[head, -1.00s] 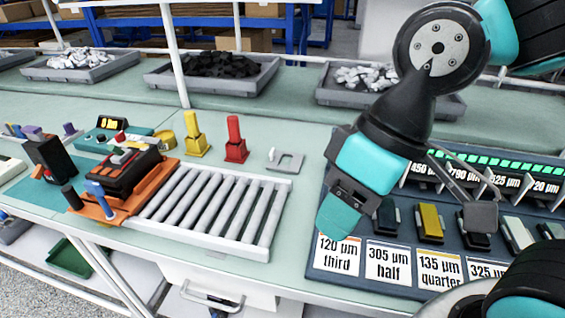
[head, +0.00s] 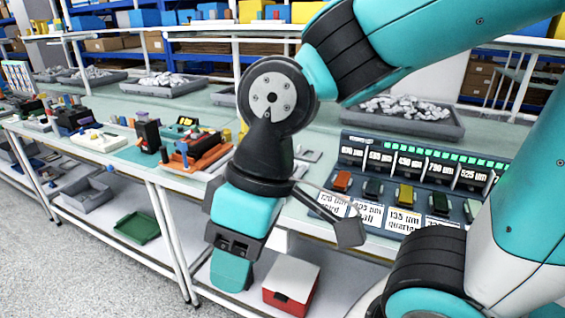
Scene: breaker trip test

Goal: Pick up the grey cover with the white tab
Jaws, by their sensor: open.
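A small flat grey piece with a pale tab, likely the grey cover (head: 308,155), lies on the green bench top behind my arm. It is partly hidden by the arm, and its tab is hard to make out now. My gripper (head: 231,273) points down in front of the bench edge, to the left of and nearer than the grey piece. It is open, seen nearly edge-on, with nothing visible in it and well apart from the piece.
A dark rack of labelled gauge blocks (head: 405,200) stands right of the grey piece. An orange fixture (head: 198,155) is to its left. A red box with a white lid (head: 291,284) sits below the bench top. Grey trays (head: 410,118) of parts line the back.

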